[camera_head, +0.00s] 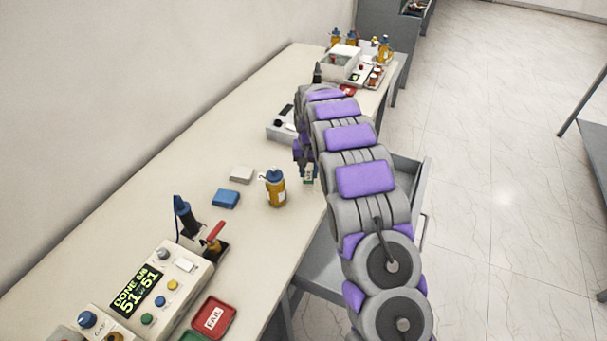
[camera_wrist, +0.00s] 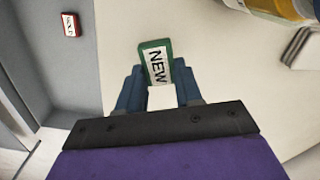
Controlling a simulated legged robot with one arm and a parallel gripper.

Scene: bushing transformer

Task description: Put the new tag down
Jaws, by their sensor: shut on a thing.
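The new tag (camera_wrist: 156,65) is a small green-framed plate with a white face reading "NEW". In the wrist view my gripper (camera_wrist: 160,92) is shut on the tag's near end, with the tag sticking out beyond the fingertips. The pale bench top (camera_wrist: 215,65) lies beyond it; I cannot tell whether the tag touches it. In the head view the tag (camera_head: 309,173) shows small and green at the end of my arm, near the bench's right edge. My gripper (camera_head: 304,160) is mostly hidden there behind my arm.
An orange bottle with a blue cap (camera_head: 275,188) stands close by on the bench. A blue block (camera_head: 226,199) and a white block (camera_head: 242,174) lie left of it. A red FAIL tray (camera_head: 213,318) is at the front. An open drawer (camera_head: 408,172) juts out at the right.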

